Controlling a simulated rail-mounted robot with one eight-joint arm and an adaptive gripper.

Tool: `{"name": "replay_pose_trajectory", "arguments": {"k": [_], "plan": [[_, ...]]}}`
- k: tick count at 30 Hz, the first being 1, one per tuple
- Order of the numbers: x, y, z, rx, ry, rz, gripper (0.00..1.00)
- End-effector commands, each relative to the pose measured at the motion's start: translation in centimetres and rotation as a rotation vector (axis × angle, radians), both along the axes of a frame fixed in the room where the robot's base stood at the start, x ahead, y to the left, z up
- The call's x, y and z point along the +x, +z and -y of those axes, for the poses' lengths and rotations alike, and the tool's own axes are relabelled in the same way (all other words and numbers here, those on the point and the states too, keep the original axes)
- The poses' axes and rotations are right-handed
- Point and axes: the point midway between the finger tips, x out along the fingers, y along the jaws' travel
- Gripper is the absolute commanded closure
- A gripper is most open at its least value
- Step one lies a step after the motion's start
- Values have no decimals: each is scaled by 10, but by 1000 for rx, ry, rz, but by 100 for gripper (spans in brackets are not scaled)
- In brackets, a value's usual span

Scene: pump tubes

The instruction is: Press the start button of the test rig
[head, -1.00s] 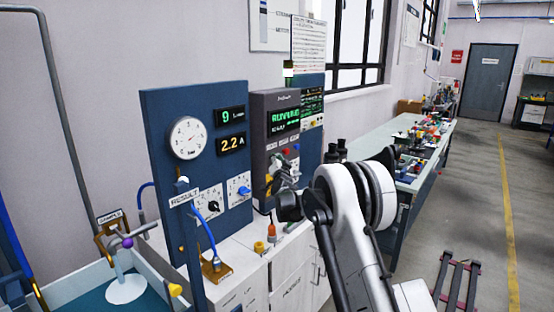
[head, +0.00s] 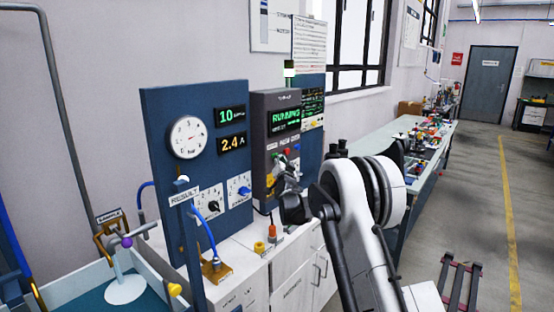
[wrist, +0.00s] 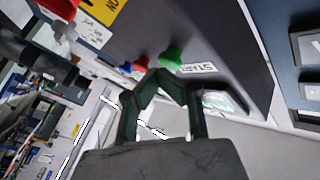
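The test rig's dark grey control box (head: 259,165) stands beside the blue gauge panel (head: 160,140), with its display (head: 286,120) reading RUNNING in green. The green start button (head: 275,155) is on its front, left of a red and a blue button. In the wrist view the green button (wrist: 172,57) sits by a START label (wrist: 199,68). My gripper (wrist: 158,76) appears shut and empty, its fingertips together just short of the green button in the picture; a small gap seems to show. In the head view my gripper (head: 278,174) is just below the buttons, partly hidden by my arm.
A red knob (wrist: 62,6) with a yellow plate is at the wrist view's upper left. An orange-topped bottle (head: 272,232) and yellow fitting (head: 260,247) stand on the white cabinet (head: 285,265) below.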

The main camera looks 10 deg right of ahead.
Motion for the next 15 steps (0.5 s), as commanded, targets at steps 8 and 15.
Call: {"name": "replay_pose_trajectory", "arguments": {"k": [8,15], "plan": [[-19,-1,17,-1,-2,0,100],[-32,0,30,-1,-1,-1,100]]}}
